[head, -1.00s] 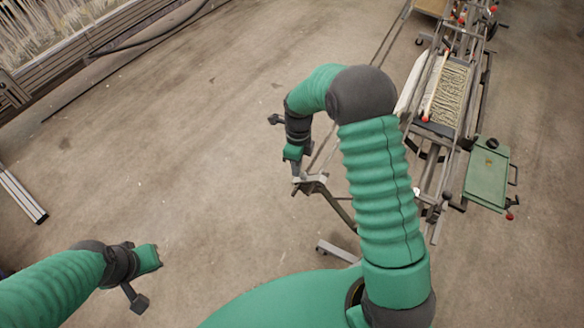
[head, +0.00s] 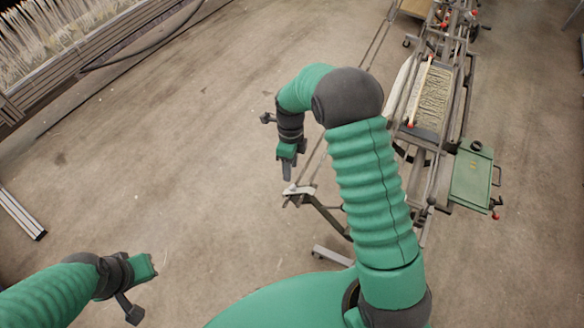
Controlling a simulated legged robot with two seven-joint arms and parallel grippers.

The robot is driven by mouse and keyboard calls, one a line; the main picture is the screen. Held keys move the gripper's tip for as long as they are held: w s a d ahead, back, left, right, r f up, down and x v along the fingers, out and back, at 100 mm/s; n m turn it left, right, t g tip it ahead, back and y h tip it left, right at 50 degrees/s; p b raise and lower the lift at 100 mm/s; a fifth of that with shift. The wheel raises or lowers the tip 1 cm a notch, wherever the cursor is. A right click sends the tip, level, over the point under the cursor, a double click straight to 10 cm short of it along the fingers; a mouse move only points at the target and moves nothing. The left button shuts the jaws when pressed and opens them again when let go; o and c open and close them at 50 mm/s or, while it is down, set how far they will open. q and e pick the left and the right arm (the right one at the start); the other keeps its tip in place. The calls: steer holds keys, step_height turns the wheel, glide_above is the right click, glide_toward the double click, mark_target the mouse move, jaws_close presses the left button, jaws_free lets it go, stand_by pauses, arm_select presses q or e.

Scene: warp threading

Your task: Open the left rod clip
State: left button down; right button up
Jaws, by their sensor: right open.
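A small pale clip-like piece (head: 299,189) sits at the end of a dark metal arm of the loom frame, near the middle of the head view. It may be the left rod clip; it is too small to tell whether it is open or shut. My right gripper (head: 287,172) points down just above and left of this piece, open, with nothing seen between its fingers. A small gap seems to separate them in the picture. My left gripper (head: 146,268) is at the lower left, over bare floor, far from the loom. Its fingers cannot be made out.
The loom frame (head: 436,150) runs up the right side, with a pale threaded panel (head: 432,98) and a green tray (head: 471,176) beside it. A foot bar (head: 331,256) stands on the floor. Open floor (head: 190,150) lies to the left.

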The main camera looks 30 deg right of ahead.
step_height(320, 180, up, 12)
steer(key=w+d+p, duration=0.1)
steer(key=d+p, duration=0.1)
steer(key=p, duration=0.7)
steer(key=shift+r, duration=0.2)
steer(key=shift+a, duration=0.1)
steer(key=shift+p, duration=0.3)
steer(key=shift+w+r, duration=0.1)
